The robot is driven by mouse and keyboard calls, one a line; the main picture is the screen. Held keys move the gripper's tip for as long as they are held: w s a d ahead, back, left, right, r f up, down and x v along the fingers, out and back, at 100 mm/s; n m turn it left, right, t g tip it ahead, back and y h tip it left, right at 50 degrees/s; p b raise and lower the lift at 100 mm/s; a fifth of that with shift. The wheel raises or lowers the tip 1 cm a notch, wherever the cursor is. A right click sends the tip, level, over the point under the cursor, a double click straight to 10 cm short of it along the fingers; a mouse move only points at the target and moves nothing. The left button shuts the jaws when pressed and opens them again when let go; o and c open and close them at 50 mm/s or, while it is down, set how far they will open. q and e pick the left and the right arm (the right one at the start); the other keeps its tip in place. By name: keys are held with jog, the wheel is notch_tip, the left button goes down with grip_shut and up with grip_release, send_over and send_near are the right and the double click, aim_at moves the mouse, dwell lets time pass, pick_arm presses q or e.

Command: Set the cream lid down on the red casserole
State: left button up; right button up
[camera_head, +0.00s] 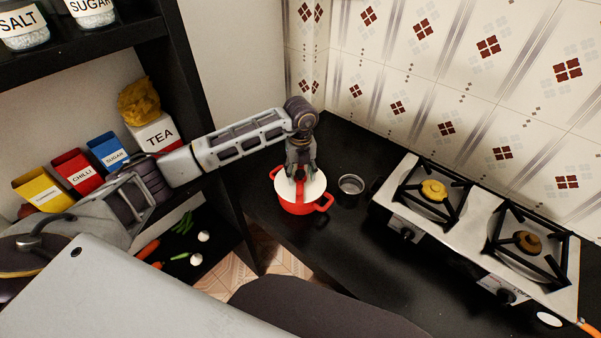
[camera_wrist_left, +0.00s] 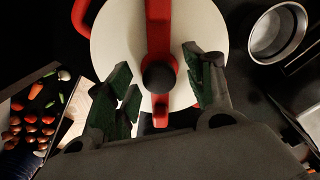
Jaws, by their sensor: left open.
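The cream lid (camera_head: 315,187) lies over the top of the red casserole (camera_head: 299,209) on the black counter and looks about level. In the left wrist view the lid (camera_wrist_left: 112,45) fills the upper middle, with a red band and a dark round knob (camera_wrist_left: 159,77) across it. A red casserole handle (camera_wrist_left: 81,17) shows at its upper left. My left gripper (camera_head: 300,171) is directly above the lid. In the left wrist view its fingers (camera_wrist_left: 163,78) are open, one on each side of the knob and apart from it. The far part of the casserole rim is hidden.
A small metal pot (camera_head: 351,187) stands just right of the casserole. A two-burner stove (camera_head: 478,222) is farther right, against the tiled wall. Clear counter lies in front of the stove.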

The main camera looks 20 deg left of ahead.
pick_arm(q)
notch_tip(320, 180, up, 12)
dwell(0.8)
jog(key=shift+s, duration=0.1)
dwell(0.9)
